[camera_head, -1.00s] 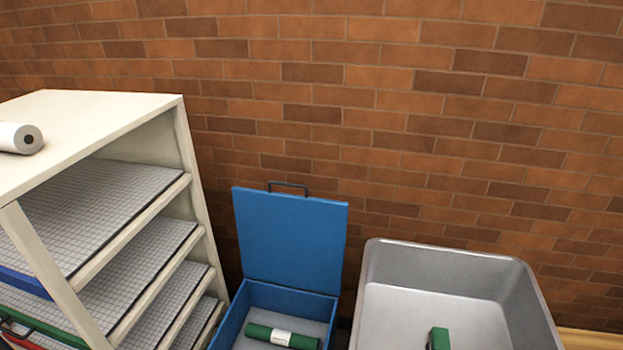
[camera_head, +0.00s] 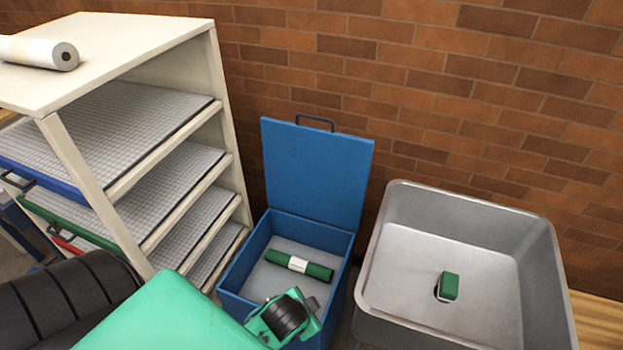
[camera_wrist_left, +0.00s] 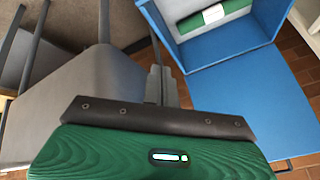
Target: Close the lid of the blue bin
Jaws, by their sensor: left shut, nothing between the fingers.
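The blue bin (camera_head: 343,285) stands on the floor between the shelf unit and the metal tub. Its blue lid (camera_head: 317,172) stands open and upright at the back, with a dark handle (camera_head: 315,120) on its top edge. A green roll with a white band (camera_head: 300,265) lies inside the bin. My left arm comes in from the lower left in the head view, with its wrist in front of the bin's front. In the left wrist view my left gripper (camera_wrist_left: 161,85) is shut and empty, beside the bin (camera_wrist_left: 225,40) and lid (camera_wrist_left: 255,105). My right gripper is out of view.
A cream shelf unit (camera_head: 225,110) with grey gridded shelves stands at left, a white roll (camera_head: 40,52) on top. A grey metal tub (camera_head: 545,270) holding a small green block (camera_head: 449,286) stands close on the bin's right. A brick wall (camera_head: 480,90) is behind.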

